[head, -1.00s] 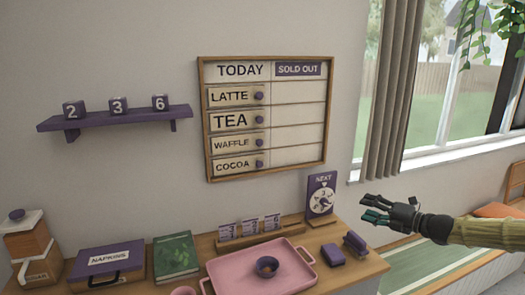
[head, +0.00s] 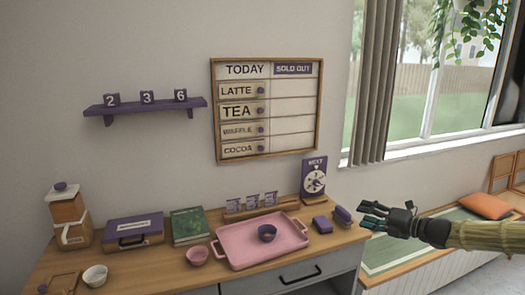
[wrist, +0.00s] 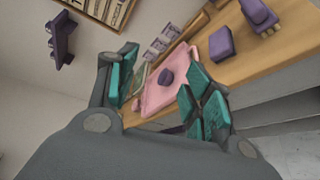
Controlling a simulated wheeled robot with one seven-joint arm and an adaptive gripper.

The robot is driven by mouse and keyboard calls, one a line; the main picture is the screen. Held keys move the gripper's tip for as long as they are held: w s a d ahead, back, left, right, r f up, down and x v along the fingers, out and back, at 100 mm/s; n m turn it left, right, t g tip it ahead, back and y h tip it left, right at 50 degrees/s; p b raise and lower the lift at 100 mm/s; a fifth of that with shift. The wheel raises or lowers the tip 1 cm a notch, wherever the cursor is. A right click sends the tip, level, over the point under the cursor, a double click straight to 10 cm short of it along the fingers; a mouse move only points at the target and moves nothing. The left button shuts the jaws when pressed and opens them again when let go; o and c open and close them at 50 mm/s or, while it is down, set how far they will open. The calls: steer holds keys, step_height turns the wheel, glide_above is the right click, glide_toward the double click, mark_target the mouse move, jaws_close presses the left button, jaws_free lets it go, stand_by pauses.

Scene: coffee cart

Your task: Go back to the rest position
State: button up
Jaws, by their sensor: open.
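My gripper (head: 372,217) is open and empty, held in the air just right of the wooden counter's right end in the head view. In the wrist view my gripper (wrist: 158,98) shows its teal finger pads spread apart, with nothing between them within reach. Beyond the pads lies the pink tray (wrist: 158,105) with a dark bowl (wrist: 166,76) on it. My forearm reaches in from the right edge of the head view.
A menu board (head: 268,110) hangs above. A bench (head: 425,235) stands behind my gripper.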

steer(key=s+a+f+n+g+h+b, duration=0.2)
steer(key=s+a+f+n+g, duration=0.35)
steer(key=f, duration=0.75)
steer(key=s+a+f+n+g+h+b, duration=0.1)
steer(key=s+a+f+n+g, duration=0.1)
steer(key=s+a+f+n, duration=0.9)
steer(key=s+f+n+g+h+b, duration=0.3)
steer(key=s+f+n+h, duration=0.15)
steer(key=s+f, duration=1.2)
steer(key=s+d+f+n+h+b, duration=0.1)
steer(key=s+f+n, duration=0.2)
steer(key=s+n, duration=0.4)
steer(key=s+d+f+n+h+b, duration=0.1)
steer(key=s+f+n, duration=0.2)
steer(key=s+n, duration=0.3)
steer(key=s+d+f+n+g+h+b, duration=0.1)
steer(key=s+d+f+n, duration=0.1)
steer(key=s+n, duration=0.5)
steer(key=shift+s+f+n+h+b, duration=0.3)
steer(key=shift+s+f+h+b, duration=0.05)
steer(key=shift+s+f, duration=0.4)
